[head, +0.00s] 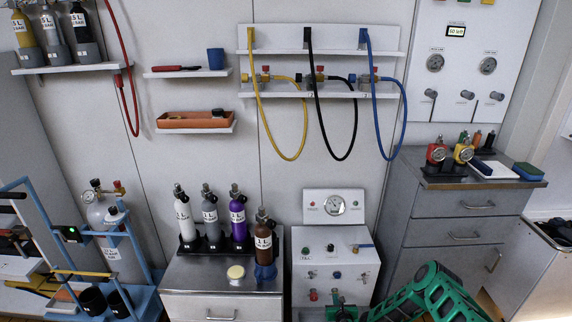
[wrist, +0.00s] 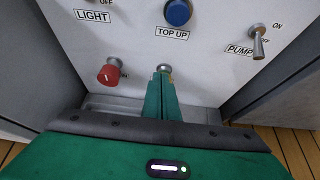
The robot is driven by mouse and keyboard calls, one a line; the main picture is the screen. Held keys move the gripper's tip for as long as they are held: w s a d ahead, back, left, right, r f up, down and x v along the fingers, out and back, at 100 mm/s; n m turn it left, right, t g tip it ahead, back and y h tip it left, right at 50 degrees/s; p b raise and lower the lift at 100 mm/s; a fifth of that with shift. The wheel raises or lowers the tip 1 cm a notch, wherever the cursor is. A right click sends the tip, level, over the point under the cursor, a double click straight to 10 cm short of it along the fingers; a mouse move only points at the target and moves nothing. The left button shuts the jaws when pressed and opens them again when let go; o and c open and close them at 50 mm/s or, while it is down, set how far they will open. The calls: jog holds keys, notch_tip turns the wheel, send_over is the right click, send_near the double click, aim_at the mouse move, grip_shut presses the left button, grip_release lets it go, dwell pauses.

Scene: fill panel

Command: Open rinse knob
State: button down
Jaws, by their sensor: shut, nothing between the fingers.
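The white fill panel (head: 335,258) stands low in the middle of the head view, and its front fills the wrist view. Two knobs sit low on that front. A red knob (wrist: 109,73) is on the left, with a mostly hidden label beside it. The other, a metal-stemmed knob (wrist: 164,68), is directly beyond my fingertips and partly covered by them. No "rinse" label is readable, so I cannot tell which is the rinse knob. My gripper (wrist: 162,84) is green, shut and empty, pointing at the right knob; contact is unclear.
Above the knobs are a blue TOP UP button (wrist: 178,12), a LIGHT label (wrist: 93,16) and a metal PUMP toggle (wrist: 259,44). A bottle bench (head: 215,277) stands left of the panel and a grey drawer cabinet (head: 455,220) right. My green arm crosses the lower right.

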jog(key=s, duration=0.4)
jog(key=shift+s, duration=0.3)
jog(key=w+d, duration=0.1)
jog(key=w, duration=0.5)
jog(key=shift+d+f, duration=0.25)
jog(key=shift+d, duration=0.15)
dwell(0.3)
jog(key=shift+f, duration=0.15)
dwell(0.6)
jog(key=shift+a, duration=0.15)
jog(key=shift+a, duration=0.6)
dwell(0.3)
